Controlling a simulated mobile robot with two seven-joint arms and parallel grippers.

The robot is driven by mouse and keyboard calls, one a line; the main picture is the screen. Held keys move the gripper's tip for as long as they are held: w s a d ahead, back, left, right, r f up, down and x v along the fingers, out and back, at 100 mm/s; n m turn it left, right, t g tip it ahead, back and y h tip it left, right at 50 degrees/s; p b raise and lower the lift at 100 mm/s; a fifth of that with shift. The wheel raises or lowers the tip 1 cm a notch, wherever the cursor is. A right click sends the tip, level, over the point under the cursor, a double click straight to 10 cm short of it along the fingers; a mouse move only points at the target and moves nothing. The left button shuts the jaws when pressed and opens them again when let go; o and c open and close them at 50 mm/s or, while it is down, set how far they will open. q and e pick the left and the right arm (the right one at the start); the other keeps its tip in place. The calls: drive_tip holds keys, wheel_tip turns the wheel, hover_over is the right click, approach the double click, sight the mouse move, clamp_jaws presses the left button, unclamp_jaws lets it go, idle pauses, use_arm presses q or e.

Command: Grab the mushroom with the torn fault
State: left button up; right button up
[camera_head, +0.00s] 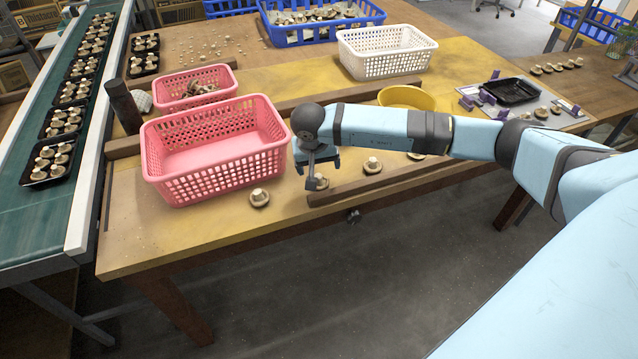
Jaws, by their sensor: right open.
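Several loose mushrooms lie in a row along the front of the yellow-topped table. One mushroom (260,197) is at the left of the row, in front of the large pink basket. A second mushroom (321,182) is right under my right gripper (311,184), which points down and is open. A third mushroom (373,165) and a fourth mushroom (416,155) lie further right, the fourth partly hidden by my right arm. At this size I cannot tell which one is torn. My left gripper is out of view.
A large pink basket (218,182) looks empty; a smaller pink basket (171,102) holds something. Wooden strips (390,186) border the row. A yellow bowl (407,97) and white basket (405,68) stand behind my arm. A conveyor (28,204) with black trays runs at left.

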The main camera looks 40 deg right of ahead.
sight(320, 181)
drive_tip(key=x, duration=0.3)
drive_tip(key=a+x, duration=0.1)
drive_tip(key=x, duration=0.1)
drive_tip(key=shift+f, duration=0.4)
drive_tip(key=shift+c, duration=0.5)
drive_tip(key=shift+r, duration=0.1)
drive_tip(key=c, duration=0.7)
